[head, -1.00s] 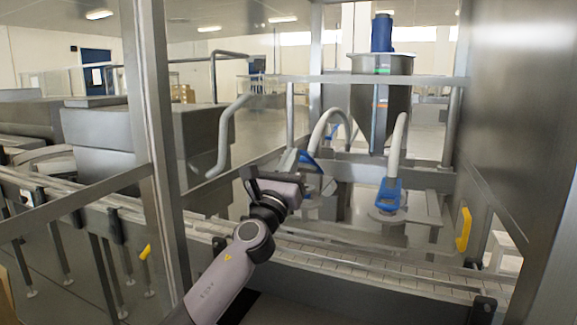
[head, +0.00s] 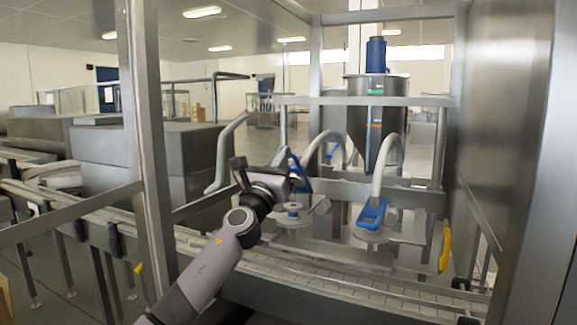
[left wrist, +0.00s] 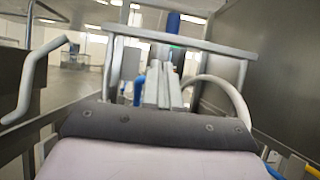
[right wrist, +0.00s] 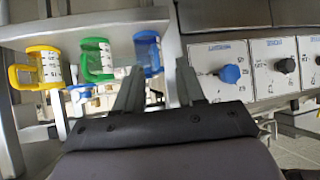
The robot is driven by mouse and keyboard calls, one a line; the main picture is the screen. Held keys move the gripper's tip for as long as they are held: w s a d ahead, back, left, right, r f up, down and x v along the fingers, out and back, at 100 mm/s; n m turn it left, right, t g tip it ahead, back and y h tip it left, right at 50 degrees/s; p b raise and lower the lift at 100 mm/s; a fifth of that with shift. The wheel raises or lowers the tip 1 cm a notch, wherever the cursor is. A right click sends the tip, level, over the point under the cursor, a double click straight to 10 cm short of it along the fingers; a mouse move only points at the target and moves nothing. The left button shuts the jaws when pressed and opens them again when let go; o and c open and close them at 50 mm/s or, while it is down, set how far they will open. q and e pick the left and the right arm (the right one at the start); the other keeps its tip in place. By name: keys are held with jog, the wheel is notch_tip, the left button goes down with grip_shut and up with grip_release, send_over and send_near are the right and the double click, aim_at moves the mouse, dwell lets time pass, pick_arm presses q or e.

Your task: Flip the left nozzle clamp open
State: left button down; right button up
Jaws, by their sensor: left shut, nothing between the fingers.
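The left nozzle clamp (head: 301,175) is a blue handle at the end of the left pale hose, and my left gripper partly hides it in the head view. My left gripper (head: 285,184) is right beside it, on its left; I cannot tell if they touch. In the left wrist view its fingers (left wrist: 163,82) are together and empty, with a sliver of blue just left of them. The right nozzle clamp (head: 372,213) is blue and tilted on its round base. My right gripper (right wrist: 158,88) shows only in the right wrist view, fingers apart and empty.
A steel hopper (head: 378,110) with a blue motor stands behind the nozzles. A conveyor (head: 330,285) runs in front. A steel frame post (head: 148,150) stands left. In the right wrist view, yellow (right wrist: 43,68), green (right wrist: 97,60) and blue handled items hang near control knobs (right wrist: 229,74).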

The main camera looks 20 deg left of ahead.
pick_arm(q)
jog(key=shift+w+a+r, duration=0.1)
jog(key=shift+w+r, duration=0.2)
jog(key=shift+f, duration=0.1)
pick_arm(e)
jog(key=shift+f, duration=0.15)
dwell(1.0)
